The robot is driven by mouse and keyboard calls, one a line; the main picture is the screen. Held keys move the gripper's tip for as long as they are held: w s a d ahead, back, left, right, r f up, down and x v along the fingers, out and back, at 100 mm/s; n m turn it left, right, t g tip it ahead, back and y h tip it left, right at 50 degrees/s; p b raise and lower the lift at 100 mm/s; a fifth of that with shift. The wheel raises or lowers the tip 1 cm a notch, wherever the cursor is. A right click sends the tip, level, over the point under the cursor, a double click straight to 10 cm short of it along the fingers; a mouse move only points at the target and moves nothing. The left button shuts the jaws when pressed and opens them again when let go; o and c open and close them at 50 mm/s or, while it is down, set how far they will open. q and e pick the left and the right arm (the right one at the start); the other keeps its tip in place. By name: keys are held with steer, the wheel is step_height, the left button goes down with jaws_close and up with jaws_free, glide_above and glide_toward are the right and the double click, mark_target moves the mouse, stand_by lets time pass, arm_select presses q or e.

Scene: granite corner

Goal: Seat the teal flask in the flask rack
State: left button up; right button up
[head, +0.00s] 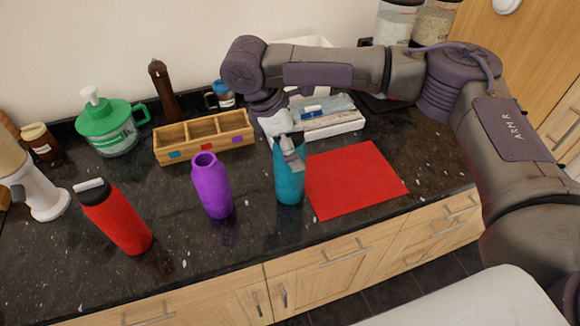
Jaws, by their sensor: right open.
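The teal flask (289,187) stands upright on the dark counter, in the middle of the head view. My right gripper (290,158) is open at the flask's upper part, pointing down, with a finger in front of its neck. The gripper hides the flask's top, and I cannot tell whether the fingers touch it. The wooden flask rack (220,143) stands behind and to the left. It has three empty compartments, with teal, red and purple marks along its front from left to right. My left gripper is not in view.
A purple flask (212,187) stands left of the teal one, and a red flask (122,222) farther left. A red mat (352,180) lies to the right. A green-topped jar (110,128), brown mill (163,92), mug (221,96) and white tray (332,124) stand farther back.

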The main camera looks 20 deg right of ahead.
steer(key=c, duration=1.8)
steer(key=shift+w+r, duration=0.1)
steer(key=shift+c, duration=0.2)
